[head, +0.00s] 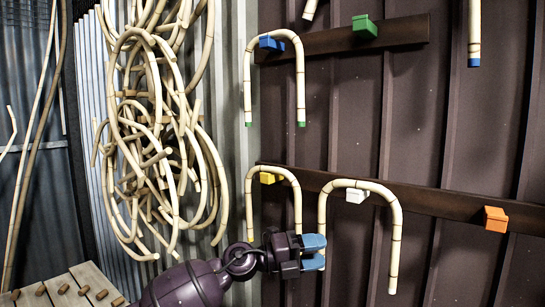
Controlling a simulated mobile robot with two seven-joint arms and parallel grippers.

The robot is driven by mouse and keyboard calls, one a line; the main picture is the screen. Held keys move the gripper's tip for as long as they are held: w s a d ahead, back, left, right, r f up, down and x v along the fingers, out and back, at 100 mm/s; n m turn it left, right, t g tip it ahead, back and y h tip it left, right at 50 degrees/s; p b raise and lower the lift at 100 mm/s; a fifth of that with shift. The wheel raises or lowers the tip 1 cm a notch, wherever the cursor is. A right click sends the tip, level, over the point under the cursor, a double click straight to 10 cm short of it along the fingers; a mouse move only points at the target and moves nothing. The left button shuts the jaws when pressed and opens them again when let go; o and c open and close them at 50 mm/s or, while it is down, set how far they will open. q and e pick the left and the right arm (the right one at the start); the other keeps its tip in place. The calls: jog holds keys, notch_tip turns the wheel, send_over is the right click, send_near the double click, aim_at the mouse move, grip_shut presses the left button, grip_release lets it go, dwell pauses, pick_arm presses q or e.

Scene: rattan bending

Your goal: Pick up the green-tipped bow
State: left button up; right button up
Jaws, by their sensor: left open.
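The green-tipped bow (301,85) is a pale, segmented U-shaped rod. It hangs upside down over the blue peg (271,44) on the upper dark rail, and both its green ends point down. My left gripper (316,251) has blue fingertips and is open. It is well below the green-tipped bow, in front of the lower bows and close to the left leg of the one on the white peg. Whether it touches that leg cannot be told. My right gripper is out of view.
Lower bows hang on a yellow peg (268,178) and a white peg (357,195). The green peg (364,27) and orange peg (496,219) are empty. A rod with a blue end (474,62) hangs at top right. Tangled rattan (160,130) hangs on the left.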

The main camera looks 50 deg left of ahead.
pick_arm(q)
jog(key=w+a+r+m+g+y+b, duration=0.1)
jog(key=a+r+m+y, duration=0.15)
jog(key=r, duration=0.55)
jog(key=w+a+r+m+y, duration=0.1)
jog(key=w+r+m+y, duration=0.1)
jog(key=r+m, duration=0.35)
jog(key=n+t+y+b, duration=0.2)
jog(key=n+t+y, duration=0.1)
jog(key=y, duration=0.7)
send_near(298, 90)
jog(key=shift+d+p+x, duration=0.15)
jog(key=shift+p+x, duration=0.25)
jog(key=shift+x, duration=1.05)
jog(key=shift+d+p+x, duration=0.15)
jog(key=shift+p+x, duration=0.25)
jog(key=shift+x, duration=1.1)
jog(key=shift+a+p+x, duration=0.15)
jog(key=shift+p+x, duration=0.3)
jog(key=shift+x, duration=0.5)
jog(key=shift+a+p+x, duration=0.15)
jog(key=shift+p+x, duration=0.3)
jog(key=shift+x, duration=0.5)
jog(key=shift+w+a+f, duration=0.1)
jog(key=shift+w+f, duration=0.05)
jog(key=shift+w, duration=0.55)
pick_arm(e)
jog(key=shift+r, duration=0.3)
